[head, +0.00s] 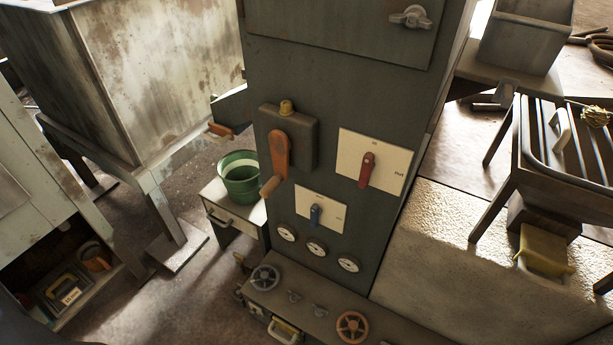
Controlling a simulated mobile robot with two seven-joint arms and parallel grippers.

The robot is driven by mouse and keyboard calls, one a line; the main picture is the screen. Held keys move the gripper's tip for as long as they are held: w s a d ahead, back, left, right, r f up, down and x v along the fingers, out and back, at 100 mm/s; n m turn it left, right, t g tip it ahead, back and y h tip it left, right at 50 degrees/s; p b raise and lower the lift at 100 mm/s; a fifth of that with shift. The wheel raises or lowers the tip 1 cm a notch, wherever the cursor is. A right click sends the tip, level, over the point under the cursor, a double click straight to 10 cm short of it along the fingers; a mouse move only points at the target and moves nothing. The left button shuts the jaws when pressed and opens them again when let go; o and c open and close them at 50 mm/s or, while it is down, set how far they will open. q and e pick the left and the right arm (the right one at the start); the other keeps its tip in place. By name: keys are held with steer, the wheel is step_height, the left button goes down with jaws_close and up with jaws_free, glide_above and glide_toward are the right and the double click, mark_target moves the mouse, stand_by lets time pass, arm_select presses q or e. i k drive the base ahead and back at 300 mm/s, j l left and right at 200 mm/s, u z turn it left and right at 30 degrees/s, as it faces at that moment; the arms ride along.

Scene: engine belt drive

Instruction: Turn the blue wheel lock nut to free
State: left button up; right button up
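A small blue lever (315,215) stands roughly upright on a white plate (332,207) on the front of the dark cabinet (350,105). The lettering on this plate is too small to read. A grey-blue handwheel (265,278) sits at the left of the low ledge under the cabinet. Small grey wing-like knobs (294,296) sit on the ledge to its right, with another (319,311) beyond. I cannot tell which part is the blue wheel's lock nut. Neither of my grippers is in view.
A red lever (367,170) stands on a larger white plate. An orange crank (280,155) juts out left of it. An orange handwheel (352,327) is at the ledge's right. A green bucket (239,177) stands on a small table at left. Floor (190,295) is open at lower left.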

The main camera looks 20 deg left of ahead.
mark_target(294, 297)
steer(key=j+u, duration=0.2)
steer(key=u, duration=0.6)
steer(key=i+j, duration=0.2)
steer(key=j, duration=0.15)
steer(key=i+j+z, duration=0.1)
steer(key=i+j, duration=0.3)
steer(key=j, duration=0.25)
steer(key=i+j+z, duration=0.15)
steer(key=j, duration=0.2)
steer(key=z, duration=1.4)
steer(key=i+j, duration=0.05)
